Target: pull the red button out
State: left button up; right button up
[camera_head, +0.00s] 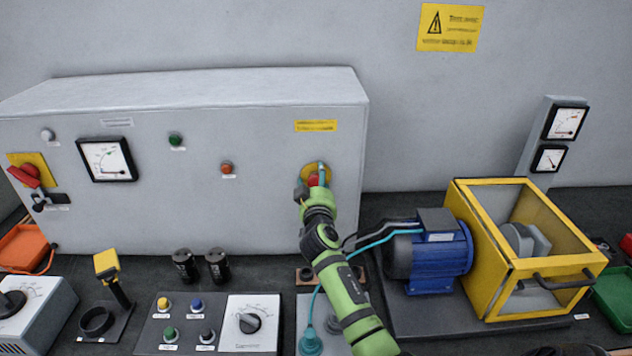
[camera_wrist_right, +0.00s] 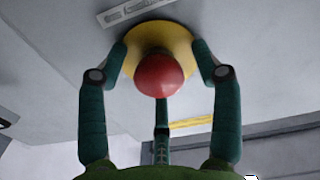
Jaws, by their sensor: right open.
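The red button (camera_wrist_right: 159,75) is a round red knob on a yellow round base (camera_wrist_right: 180,38), fixed to the front of the grey cabinet. In the head view the red button (camera_head: 313,180) is partly hidden by my right gripper (camera_head: 313,183), which reaches up to it on the cabinet's right side. In the wrist view the fingers of my right gripper (camera_wrist_right: 162,75) stand open around the button, one on each side and a third below. The side fingertips are close to the yellow base; I cannot tell whether they touch it. My left gripper is not in view.
The grey cabinet (camera_head: 230,200) carries a dial meter (camera_head: 107,159), a green lamp (camera_head: 175,140) and a red switch (camera_head: 27,175). A blue motor (camera_head: 430,258) and a yellow guard frame (camera_head: 485,250) stand to the right of my arm. A button panel (camera_head: 180,345) lies in front.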

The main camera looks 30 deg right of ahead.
grip_shut()
jog(key=shift+v, duration=0.85)
grip_release()
jog(key=shift+s+f, duration=0.1)
jog(key=shift+s+a, duration=0.15)
jog(key=shift+s, duration=0.1)
jog(key=v, duration=1.2)
